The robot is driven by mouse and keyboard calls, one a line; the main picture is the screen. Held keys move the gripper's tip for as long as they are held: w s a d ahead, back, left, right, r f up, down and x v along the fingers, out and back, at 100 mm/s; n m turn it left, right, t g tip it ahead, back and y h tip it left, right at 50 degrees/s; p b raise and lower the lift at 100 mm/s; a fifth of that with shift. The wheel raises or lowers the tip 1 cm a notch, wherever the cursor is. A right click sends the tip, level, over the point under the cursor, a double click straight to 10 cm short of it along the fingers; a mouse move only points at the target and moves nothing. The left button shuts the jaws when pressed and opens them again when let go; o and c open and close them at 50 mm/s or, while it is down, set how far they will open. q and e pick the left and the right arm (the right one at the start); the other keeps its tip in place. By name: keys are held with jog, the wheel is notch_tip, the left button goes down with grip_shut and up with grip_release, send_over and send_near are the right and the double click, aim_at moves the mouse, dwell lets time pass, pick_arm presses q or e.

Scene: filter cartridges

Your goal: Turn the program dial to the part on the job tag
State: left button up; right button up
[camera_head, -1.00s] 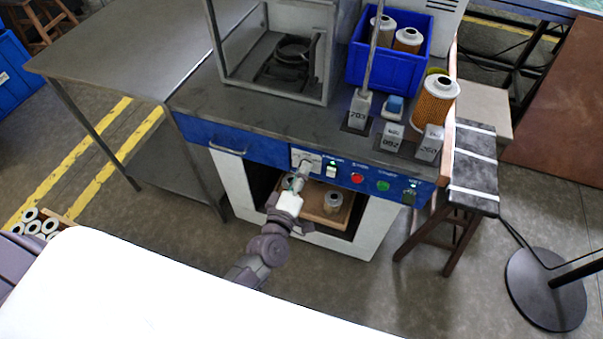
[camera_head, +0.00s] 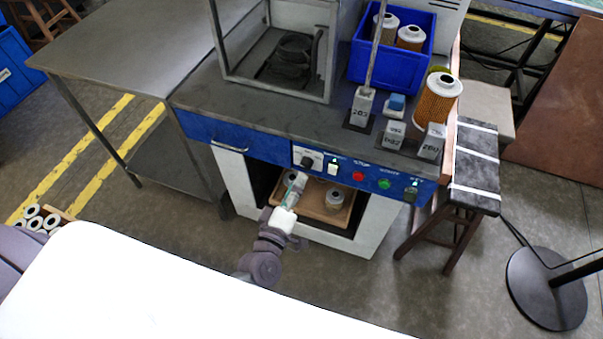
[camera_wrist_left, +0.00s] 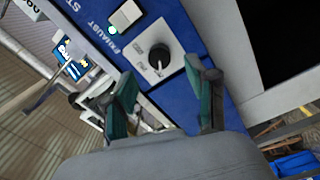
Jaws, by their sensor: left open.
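The program dial (camera_head: 307,161) is a black round knob on a white plate on the machine's blue front panel. In the left wrist view the dial (camera_wrist_left: 159,56) has a light pointer line and small markings around it, too small to read. My left gripper (camera_head: 298,181) is just below and in front of the dial. In the left wrist view its fingers (camera_wrist_left: 166,78) are spread, with the dial beyond their tips and nothing between them. I cannot make out a job tag with readable text. My right gripper is not in view.
To the dial's right are a white switch (camera_head: 333,168), a red button (camera_head: 358,176) and a green button (camera_head: 384,183). An open bay with a wooden tray (camera_head: 316,212) lies below. A blue bin (camera_head: 372,70) and numbered blocks stand on the bench top.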

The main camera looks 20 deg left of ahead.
pick_arm(q)
jog(key=s, duration=0.7)
jog(key=shift+s+a, duration=0.15)
jog(key=s+a+f+m+g+h+p, duration=0.1)
jog(key=s+f+m+g, duration=0.25)
jog(key=f, duration=0.55)
jog(key=s+f+m+g, duration=0.3)
jog(key=s+f, duration=0.1)
jog(key=f, duration=0.5)
jog(key=s+a+f+m+g+h+p, duration=0.1)
jog(key=s+f+m+g, duration=0.25)
jog(key=f, duration=0.55)
jog(key=s+a+f+m+g+y, duration=0.1)
jog(key=s+a+f+m+g, duration=0.2)
jog(key=s+f, duration=0.3)
jog(key=s+a+f+m+g+y+p, duration=0.1)
jog(key=s+a+f+m+g, duration=0.2)
jog(key=s, duration=1)
notch_tip(320, 180, down, 3)
jog(key=shift+s+r+g+y, duration=0.15)
jog(key=shift+s+g+y, duration=0.15)
jog(key=shift+g, duration=0.3)
